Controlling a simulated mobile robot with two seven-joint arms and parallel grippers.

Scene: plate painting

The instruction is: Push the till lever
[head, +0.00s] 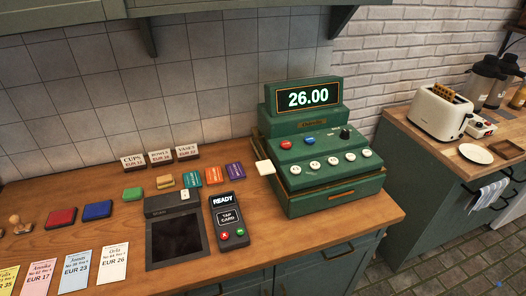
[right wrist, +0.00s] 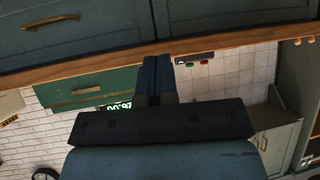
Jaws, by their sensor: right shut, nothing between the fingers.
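The green till (head: 325,160) stands on the wooden counter, and its display reads 26.00. A white, block-like knob (head: 265,168) sticks out at the till's left side; it looks like the lever's end, and its arm is mostly hidden. The right wrist view is upside down and shows part of the till (right wrist: 88,88) beyond the counter edge. My right gripper (right wrist: 157,62) is shut and empty, with its dark fingers together in front of the counter edge. Neither gripper shows in the head view.
Left of the till are a card reader (head: 229,220) reading READY, a dark tray (head: 176,268), coloured blocks and price cards. Small signs (head: 160,157) stand behind. A toaster (head: 440,112) is on the right counter. Cabinet fronts (right wrist: 75,25) lie below the counter edge.

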